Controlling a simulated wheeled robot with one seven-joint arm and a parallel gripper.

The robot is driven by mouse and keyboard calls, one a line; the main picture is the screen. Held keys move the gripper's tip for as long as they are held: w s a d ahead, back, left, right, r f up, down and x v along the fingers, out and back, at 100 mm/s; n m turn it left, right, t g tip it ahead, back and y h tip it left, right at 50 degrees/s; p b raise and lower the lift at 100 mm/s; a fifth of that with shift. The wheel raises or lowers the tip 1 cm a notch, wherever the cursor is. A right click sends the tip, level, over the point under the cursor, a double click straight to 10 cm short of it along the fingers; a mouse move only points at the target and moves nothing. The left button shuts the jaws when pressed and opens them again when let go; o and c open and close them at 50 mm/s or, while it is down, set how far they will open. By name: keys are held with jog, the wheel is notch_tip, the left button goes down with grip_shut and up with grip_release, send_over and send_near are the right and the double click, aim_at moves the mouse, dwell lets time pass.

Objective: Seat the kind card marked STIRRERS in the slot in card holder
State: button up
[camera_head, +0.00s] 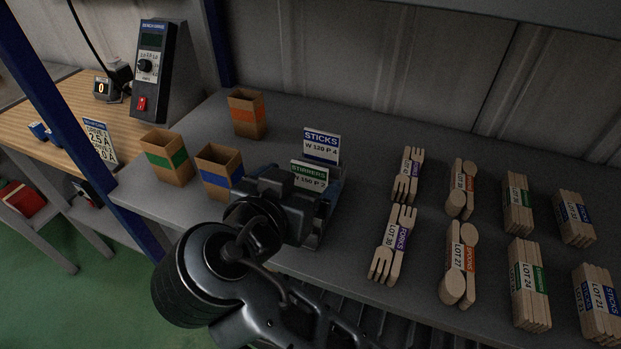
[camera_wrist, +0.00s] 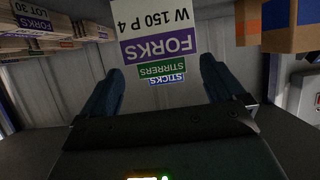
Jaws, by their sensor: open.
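The STIRRERS card (camera_head: 309,174), white with a green band, stands upright in front of and below the blue-banded STICKS card (camera_head: 322,146) on the grey bench. In the wrist view, upside down, the STIRRERS card (camera_wrist: 161,68) shows as a green strip between the purple FORKS card (camera_wrist: 158,45) and the STICKS card (camera_wrist: 167,79). My gripper (camera_wrist: 158,82) is open, its fingers on either side of these card edges. The dark card holder (camera_head: 328,208) is mostly hidden by my gripper (camera_head: 297,190). Whether the STIRRERS card sits fully in its slot cannot be seen.
Cardboard cups with orange (camera_head: 247,114), green (camera_head: 167,157) and blue (camera_head: 219,171) bands stand left of the cards. The bench behind the cards is clear.

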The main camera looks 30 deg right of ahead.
aim_at(309, 176)
jog(key=shift+p+x, duration=0.45)
jog(key=shift+x, duration=1.95)
jog(key=shift+f, duration=0.1)
jog(key=shift+c, duration=0.3)
jog(key=c, duration=1)
